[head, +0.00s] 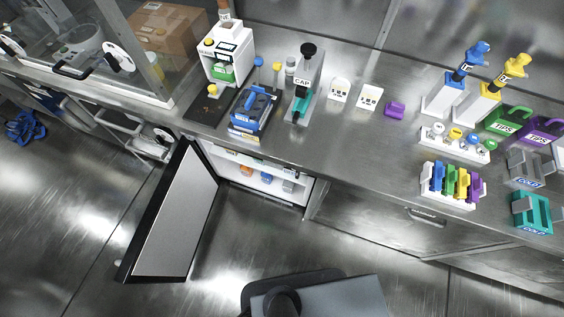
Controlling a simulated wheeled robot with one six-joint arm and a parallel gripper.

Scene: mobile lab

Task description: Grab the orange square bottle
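A small orange item (247,170) stands inside the open low cabinet under the bench, on the left of a row of small containers. It looks like a bottle, but it is too small to tell whether it is square. A blue item (267,177) and a grey item (288,186) stand to its right. The upper cabinet edge and bench hide part of the inside. My gripper is not in view.
The cabinet door (178,215) is swung open to the left. The steel bench (350,135) above carries a white machine (225,55), a blue rack (250,110), a capping stand (305,85) and pipette stands.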

